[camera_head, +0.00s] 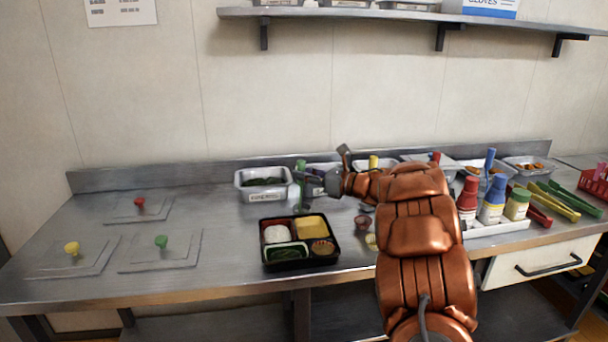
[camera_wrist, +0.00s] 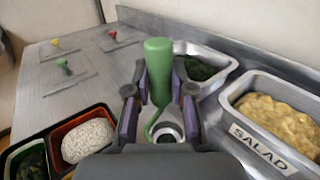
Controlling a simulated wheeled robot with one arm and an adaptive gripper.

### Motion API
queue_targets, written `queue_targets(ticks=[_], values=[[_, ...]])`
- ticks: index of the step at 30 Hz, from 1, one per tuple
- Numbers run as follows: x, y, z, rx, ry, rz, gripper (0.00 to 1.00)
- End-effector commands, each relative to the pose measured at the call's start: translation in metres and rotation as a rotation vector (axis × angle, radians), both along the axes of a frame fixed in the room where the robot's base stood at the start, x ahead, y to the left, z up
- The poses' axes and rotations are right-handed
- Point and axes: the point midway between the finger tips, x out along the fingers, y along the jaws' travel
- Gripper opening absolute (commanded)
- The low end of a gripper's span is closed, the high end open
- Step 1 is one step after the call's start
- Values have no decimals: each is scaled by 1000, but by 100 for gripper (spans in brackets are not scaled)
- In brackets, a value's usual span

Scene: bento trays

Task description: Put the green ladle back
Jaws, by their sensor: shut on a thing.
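My gripper (camera_head: 303,177) is shut on the upright handle of the green ladle (camera_head: 300,164). In the wrist view the fingers (camera_wrist: 158,95) stand on both sides of the thick green handle (camera_wrist: 158,65), and a thin green stem runs down to a small round metal bowl (camera_wrist: 168,131). The ladle is above the counter, between the bento tray and the metal pans. A metal pan of dark green food (camera_head: 263,193) stands just behind and left of the ladle; it also shows in the wrist view (camera_wrist: 228,66). I cannot tell whether the bowl touches the counter.
A black bento tray (camera_head: 268,262) with filled compartments sits in front. A pan labelled SALAD (camera_wrist: 262,145) stands to the right. Bottles, including a red one (camera_head: 467,196), and tongs (camera_head: 556,200) are farther right. Three lids with coloured knobs, one green (camera_head: 161,242), lie left.

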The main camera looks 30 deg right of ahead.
Motion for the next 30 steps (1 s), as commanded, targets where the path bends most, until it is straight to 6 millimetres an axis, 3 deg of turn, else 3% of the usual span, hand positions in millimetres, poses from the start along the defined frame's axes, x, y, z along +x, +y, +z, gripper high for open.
queue_targets(ticks=[8,9,15,28,30], values=[[0,0,-3,0,0,0,0],[0,0,-2,0,0,0,27],[0,0,-2,0,0,0,47],[0,0,3,0,0,0,48],[-7,-6,0,-1,0,-3,48]])
